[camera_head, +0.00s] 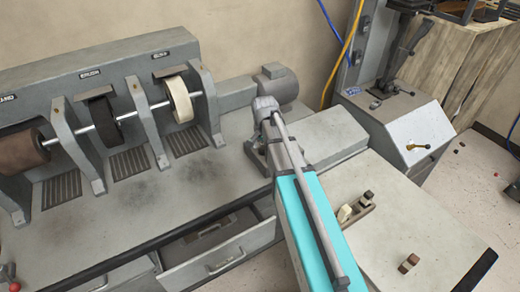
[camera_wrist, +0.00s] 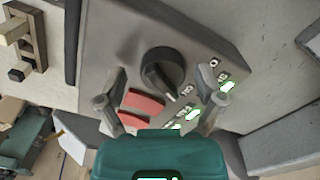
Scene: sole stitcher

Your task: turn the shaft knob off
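The shaft knob is probably the dark round knob (camera_wrist: 161,71) on a grey control panel (camera_wrist: 215,45) in the wrist view. Its raised grip bar runs slantwise, with a pale mark at its lower right end. My gripper (camera_wrist: 160,88) is open in the wrist view, with one finger on each side of the knob's lower part. I cannot tell whether the fingers touch the panel. In the head view my gripper (camera_head: 265,112) is at the far end of my teal arm, near the machine's right side. The knob does not show in the head view.
Two red buttons (camera_wrist: 147,102) lie just below the knob, with green-lit buttons (camera_wrist: 192,113) and small labels to the right. The head view shows a grey machine (camera_head: 110,205) with rollers, a motor (camera_head: 275,86), a worktable (camera_head: 420,225) with small blocks, and another machine (camera_head: 410,130).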

